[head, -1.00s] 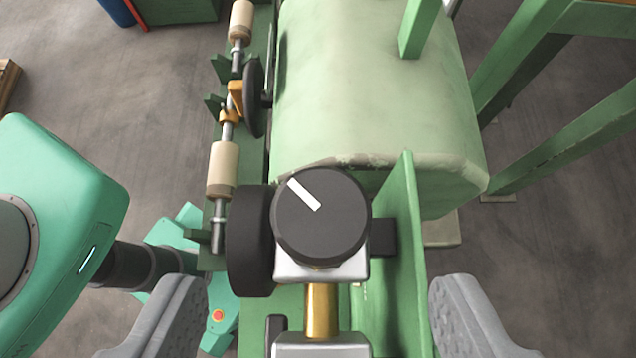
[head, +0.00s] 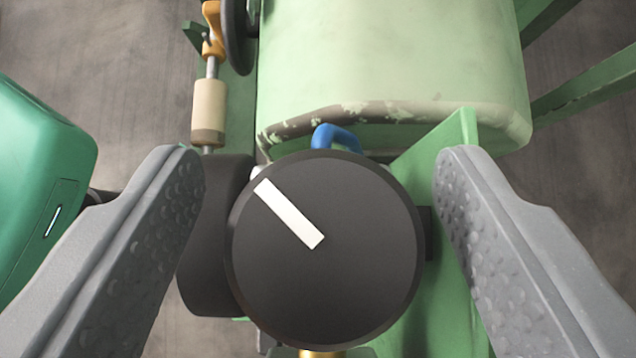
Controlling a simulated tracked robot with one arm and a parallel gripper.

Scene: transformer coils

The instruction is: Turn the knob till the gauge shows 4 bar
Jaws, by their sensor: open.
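The knob (head: 345,285) is a round dark grey disc seen from above. Its white pointer mark runs from the centre toward the upper left. My gripper (head: 318,170) is open, with one grey textured finger on each side of the knob. There is a gap between each finger and the knob's rim. A black round body (head: 205,245) sits just left of the knob, partly hidden by the knob and the left finger. It may be the gauge seen edge-on; no dial face or needle shows.
A pale green tank (head: 390,60) stands behind the knob. A green upright plate (head: 440,165) is close by on the right, near the right finger. A blue hooked part (head: 335,135) shows behind the knob. A rod with a cream roller (head: 209,110) runs at upper left.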

